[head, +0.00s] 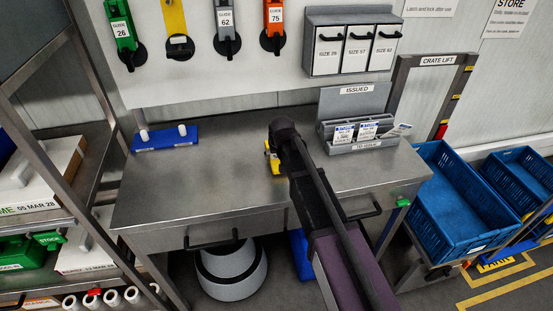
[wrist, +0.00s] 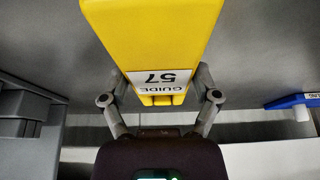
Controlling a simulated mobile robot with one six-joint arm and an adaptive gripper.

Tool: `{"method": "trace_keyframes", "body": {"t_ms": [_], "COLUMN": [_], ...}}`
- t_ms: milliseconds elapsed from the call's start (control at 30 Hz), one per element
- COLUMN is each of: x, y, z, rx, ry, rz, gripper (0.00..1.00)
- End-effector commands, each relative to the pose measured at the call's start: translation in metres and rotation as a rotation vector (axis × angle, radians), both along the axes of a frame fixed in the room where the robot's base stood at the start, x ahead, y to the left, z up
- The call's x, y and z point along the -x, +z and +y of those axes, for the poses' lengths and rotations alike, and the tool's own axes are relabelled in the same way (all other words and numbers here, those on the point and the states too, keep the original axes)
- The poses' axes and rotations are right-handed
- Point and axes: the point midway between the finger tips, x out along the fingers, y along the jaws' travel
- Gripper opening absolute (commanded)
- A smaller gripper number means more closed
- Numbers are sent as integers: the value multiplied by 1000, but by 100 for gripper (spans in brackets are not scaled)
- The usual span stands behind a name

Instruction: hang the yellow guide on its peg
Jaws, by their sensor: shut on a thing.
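The yellow guide (wrist: 150,35), labelled "GUIDE 57", is between the two fingers of my gripper (wrist: 160,92) in the wrist view. The label reads upside down there. In the head view only a small yellow part of the guide (head: 273,160) shows beside my dark wrist, over the bench; the rest is hidden. My gripper is shut on it. On the wall board a black round peg base (head: 181,50) sits below a yellow strip (head: 174,16), between the green and grey guides. No guide label shows at that place.
Green guide 26 (head: 121,30), grey guide 62 (head: 225,22) and orange guide 75 (head: 274,20) hang on the board. A blue pegged stand (head: 165,139) is at the bench's left. An "ISSUED" card holder (head: 355,100) stands at the right. The bench's middle-left (head: 190,185) is clear.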

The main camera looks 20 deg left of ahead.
Motion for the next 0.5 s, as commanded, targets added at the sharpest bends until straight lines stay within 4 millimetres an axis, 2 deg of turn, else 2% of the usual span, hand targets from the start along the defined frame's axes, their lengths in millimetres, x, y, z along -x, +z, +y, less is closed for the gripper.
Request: {"method": "trace_keyframes", "body": {"t_ms": [500], "x": [0], "y": [-5], "z": [0], "rx": [0], "ry": [0], "rz": [0], "gripper": [21]}}
